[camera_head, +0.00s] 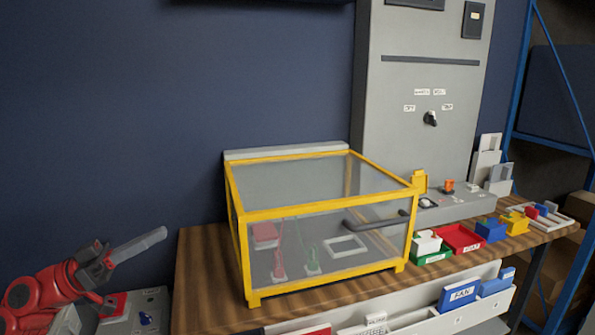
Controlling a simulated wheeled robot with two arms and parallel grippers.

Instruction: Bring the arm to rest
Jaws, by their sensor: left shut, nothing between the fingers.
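My left arm is red and comes in at the lower left. Its left gripper (158,238) has grey fingers that are shut with nothing between them. The fingers point right and slightly up. In the picture they lie against the dark wall, left of the wooden bench (195,275) and apart from the yellow-framed box. My right gripper is not in view.
A clear yellow-framed box (322,281) with a dark handle (377,222) stands closed on the bench, plugs inside. Colored trays, including a red one (460,238), line the right. A grey cabinet (425,60) stands behind. A grey panel (145,305) is below my arm.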

